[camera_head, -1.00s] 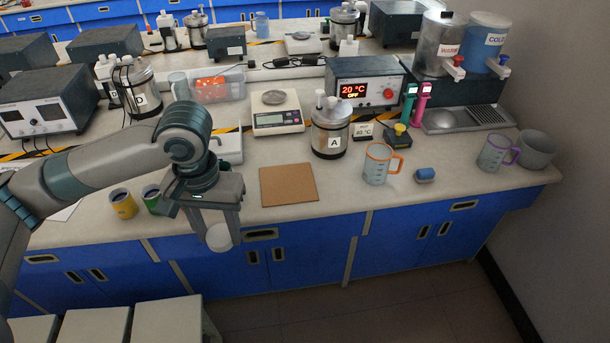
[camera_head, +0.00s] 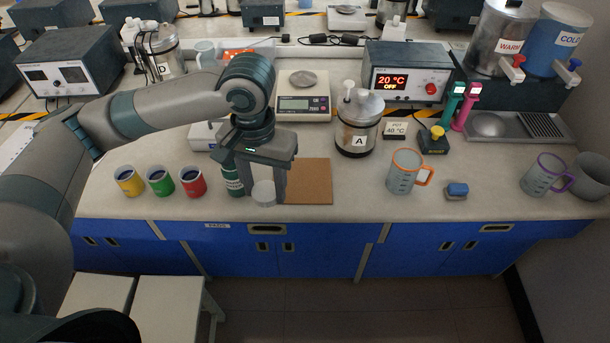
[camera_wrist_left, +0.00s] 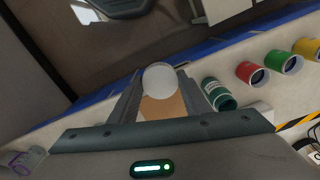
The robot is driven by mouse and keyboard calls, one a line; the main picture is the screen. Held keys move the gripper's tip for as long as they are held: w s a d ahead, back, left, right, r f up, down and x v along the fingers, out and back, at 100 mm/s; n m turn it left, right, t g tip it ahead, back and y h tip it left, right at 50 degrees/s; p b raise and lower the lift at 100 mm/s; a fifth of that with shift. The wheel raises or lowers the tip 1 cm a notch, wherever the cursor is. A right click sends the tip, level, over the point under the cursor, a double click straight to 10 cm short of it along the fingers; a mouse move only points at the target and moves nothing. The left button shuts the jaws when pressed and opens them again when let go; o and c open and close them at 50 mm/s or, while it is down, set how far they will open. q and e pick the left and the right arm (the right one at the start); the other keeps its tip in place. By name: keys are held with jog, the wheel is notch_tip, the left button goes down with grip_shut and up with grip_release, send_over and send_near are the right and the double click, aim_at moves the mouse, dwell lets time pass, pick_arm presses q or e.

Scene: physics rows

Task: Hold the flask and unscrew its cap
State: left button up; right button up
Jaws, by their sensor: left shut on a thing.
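My left gripper (camera_head: 264,190) is shut on a small white round piece that looks like a cap (camera_head: 264,194). It holds this piece low between its fingertips, near the counter's front edge. In the left wrist view the white piece (camera_wrist_left: 160,78) sits between the two fingers. A dark green cylinder with a pale band, probably the flask (camera_head: 232,180), stands on the counter just left of the gripper and is partly hidden by it. In the left wrist view the green cylinder (camera_wrist_left: 218,93) stands apart from the fingers. My right gripper is not in view.
Yellow (camera_head: 129,182), green (camera_head: 160,182) and red (camera_head: 192,181) cups stand left of the flask. A cork mat (camera_head: 311,182) lies right of the gripper. An orange-rimmed jug (camera_head: 404,172) and canister A (camera_head: 358,125) stand further right. A scale (camera_head: 304,105) is behind.

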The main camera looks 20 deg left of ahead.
pick_arm(q)
jog(key=shift+s, duration=0.1)
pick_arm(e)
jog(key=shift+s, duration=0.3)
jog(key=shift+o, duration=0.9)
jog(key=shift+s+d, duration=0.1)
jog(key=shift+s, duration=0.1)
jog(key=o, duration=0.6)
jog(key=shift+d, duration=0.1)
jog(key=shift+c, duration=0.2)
pick_arm(q)
jog(key=shift+w+d, duration=0.2)
jog(key=shift+w, duration=0.15)
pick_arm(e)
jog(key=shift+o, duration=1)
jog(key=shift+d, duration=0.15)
pick_arm(q)
jog(key=w+d+f+n+p, duration=0.1)
jog(key=w+d+f+n, duration=0.2)
jog(key=w+d+n, duration=0.1)
jog(key=w+d+f+n+p, duration=0.2)
jog(key=w+d, duration=0.4)
jog(key=w, duration=0.3)
notch_tip(320, 180, down, 2)
jog(key=shift+n, duration=0.9)
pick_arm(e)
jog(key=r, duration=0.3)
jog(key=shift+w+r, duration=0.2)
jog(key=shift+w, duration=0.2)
